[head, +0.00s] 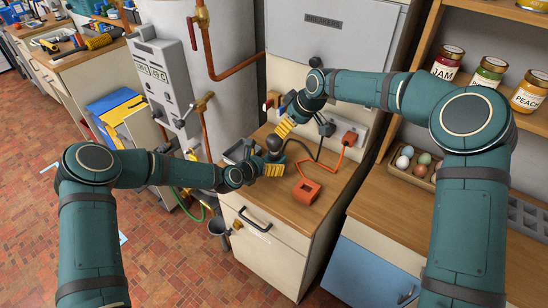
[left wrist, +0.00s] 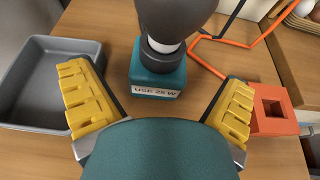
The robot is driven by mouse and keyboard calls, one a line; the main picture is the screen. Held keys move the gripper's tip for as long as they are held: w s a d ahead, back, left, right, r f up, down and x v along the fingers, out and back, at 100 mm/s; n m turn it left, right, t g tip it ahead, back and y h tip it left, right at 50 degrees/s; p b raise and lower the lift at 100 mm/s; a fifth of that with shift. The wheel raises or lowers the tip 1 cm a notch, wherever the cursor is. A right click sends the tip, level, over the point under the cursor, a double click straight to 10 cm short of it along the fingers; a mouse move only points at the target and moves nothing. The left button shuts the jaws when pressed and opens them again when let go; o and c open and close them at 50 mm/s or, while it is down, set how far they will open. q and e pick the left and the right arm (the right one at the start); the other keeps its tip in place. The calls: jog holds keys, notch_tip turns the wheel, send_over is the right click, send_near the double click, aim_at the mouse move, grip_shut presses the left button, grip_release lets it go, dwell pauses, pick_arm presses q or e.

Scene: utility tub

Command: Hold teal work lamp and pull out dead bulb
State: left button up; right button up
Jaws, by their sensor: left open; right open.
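The teal work lamp (left wrist: 157,82) stands upright on the wooden counter, its base labelled "USE 25 W" in the left wrist view. A dark grey bulb (left wrist: 172,18) sits on top in a dark collar with a white band; its top is cut off there. In the head view the bulb (head: 274,143) shows whole. My left gripper (left wrist: 157,80) is open, its yellow fingers spread to either side with the lamp base ahead between them, apart from both. My right gripper (head: 284,123) is open and empty, above and behind the bulb.
A grey tray (left wrist: 45,85) lies left of the lamp. An orange block with a square hole (head: 306,192) lies to its right. Black and orange cables run behind to a power strip (head: 340,135). An egg carton (head: 408,172) and jars (head: 490,72) are further right.

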aim_at(271, 159)
pick_arm(q)
jog(key=shift+x, duration=2.25)
